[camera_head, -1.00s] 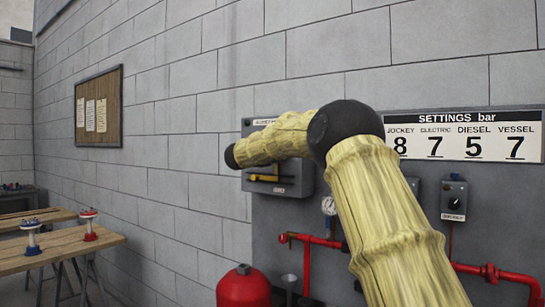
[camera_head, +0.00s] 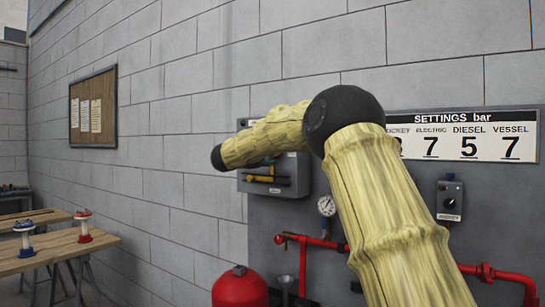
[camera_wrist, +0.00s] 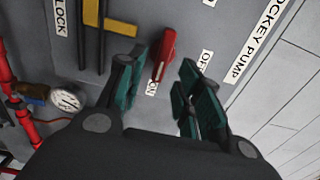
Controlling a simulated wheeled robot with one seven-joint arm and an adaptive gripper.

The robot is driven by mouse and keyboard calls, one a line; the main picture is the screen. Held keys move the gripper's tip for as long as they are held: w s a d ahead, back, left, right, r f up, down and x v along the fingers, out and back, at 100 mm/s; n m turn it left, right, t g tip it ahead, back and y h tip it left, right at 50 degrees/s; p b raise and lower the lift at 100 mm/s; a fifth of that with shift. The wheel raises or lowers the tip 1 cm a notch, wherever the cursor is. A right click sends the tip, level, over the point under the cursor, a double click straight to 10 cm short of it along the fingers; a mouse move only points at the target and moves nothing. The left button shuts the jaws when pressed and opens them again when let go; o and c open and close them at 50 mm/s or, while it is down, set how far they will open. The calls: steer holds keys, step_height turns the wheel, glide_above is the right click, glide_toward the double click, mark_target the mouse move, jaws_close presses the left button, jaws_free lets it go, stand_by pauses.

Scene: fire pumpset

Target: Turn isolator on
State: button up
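The isolator is a grey box (camera_head: 297,178) on the wall panel in the head view, partly covered by my arm. The wrist view shows its face close up, with a red handle (camera_wrist: 164,57), an ON label (camera_wrist: 152,88) near the handle's lower end and an OFF label (camera_wrist: 206,60) to its right. My gripper (camera_wrist: 162,66) is open, with one finger on each side of the red handle in the picture. I cannot tell whether either finger touches it. In the head view my gripper is not visible.
A yellow bar (camera_head: 270,179) crosses the box front. A gauge (camera_head: 326,205), red pipes (camera_head: 322,242) and a switch box (camera_head: 450,200) are lower on the panel. A red cylinder (camera_head: 240,288) stands below. A wooden table (camera_head: 60,248) is at left.

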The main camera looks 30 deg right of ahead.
steer(key=v, duration=0.8)
steer(key=shift+f, duration=0.1)
